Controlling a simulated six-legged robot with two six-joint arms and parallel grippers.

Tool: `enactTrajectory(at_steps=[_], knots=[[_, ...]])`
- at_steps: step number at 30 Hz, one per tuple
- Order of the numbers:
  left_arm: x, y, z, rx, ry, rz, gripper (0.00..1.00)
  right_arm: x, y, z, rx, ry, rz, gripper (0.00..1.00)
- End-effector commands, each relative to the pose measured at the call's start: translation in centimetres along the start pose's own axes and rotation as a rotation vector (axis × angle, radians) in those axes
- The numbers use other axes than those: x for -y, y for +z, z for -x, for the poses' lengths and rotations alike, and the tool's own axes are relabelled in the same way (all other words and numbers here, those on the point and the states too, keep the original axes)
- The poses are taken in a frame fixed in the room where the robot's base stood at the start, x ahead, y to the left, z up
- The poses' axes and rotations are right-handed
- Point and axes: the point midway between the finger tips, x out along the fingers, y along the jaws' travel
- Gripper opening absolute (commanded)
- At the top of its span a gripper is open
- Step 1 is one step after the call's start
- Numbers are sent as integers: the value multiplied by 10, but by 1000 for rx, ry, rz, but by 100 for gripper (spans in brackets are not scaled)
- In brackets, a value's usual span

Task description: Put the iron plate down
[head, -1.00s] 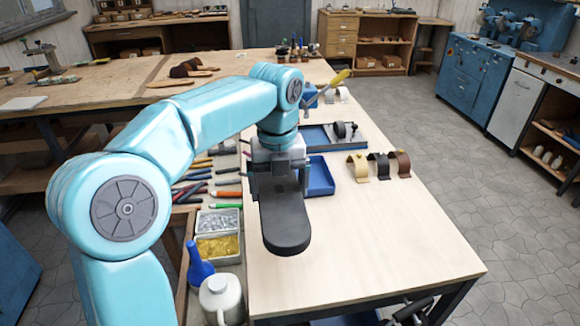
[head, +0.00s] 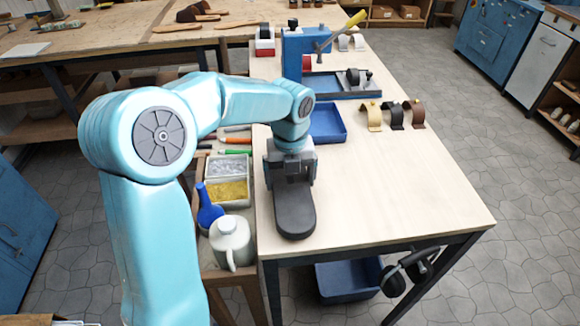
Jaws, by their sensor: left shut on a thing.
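The iron plate (head: 295,212) is a dark, flat, sole-shaped piece with a rounded near end. It is at the near left part of the wooden worktable (head: 400,195) in the head view. My left gripper (head: 290,180) is shut on its far end, with the jaws partly hidden by my wrist. The plate is over the tabletop, close to its near edge; I cannot tell whether it touches the wood. My right gripper is not in view.
A blue tray (head: 327,124) and a blue press (head: 305,50) stand farther back. Several curved straps (head: 395,115) stand at the right. Left are metal bins (head: 228,192), a blue bottle (head: 208,208) and a white jug (head: 231,243). The table's middle right is clear.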

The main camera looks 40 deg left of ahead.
Motion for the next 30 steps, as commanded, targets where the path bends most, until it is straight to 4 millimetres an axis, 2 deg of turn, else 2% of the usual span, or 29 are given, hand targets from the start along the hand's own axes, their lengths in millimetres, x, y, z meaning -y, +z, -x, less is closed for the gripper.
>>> enactTrajectory(at_steps=[4, 16, 17, 26, 30], knots=[[1, 1, -8, 7, -6, 1, 6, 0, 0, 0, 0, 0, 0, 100], [1, 1, -11, 7, -6, 1, 6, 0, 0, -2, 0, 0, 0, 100], [0, 0, -14, 0, -1, 0, 100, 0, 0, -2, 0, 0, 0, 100], [0, 0, -8, 2, -2, 0, 100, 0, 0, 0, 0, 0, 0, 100], [1, 1, 15, 5, -3, 0, 100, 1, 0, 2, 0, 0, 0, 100]])
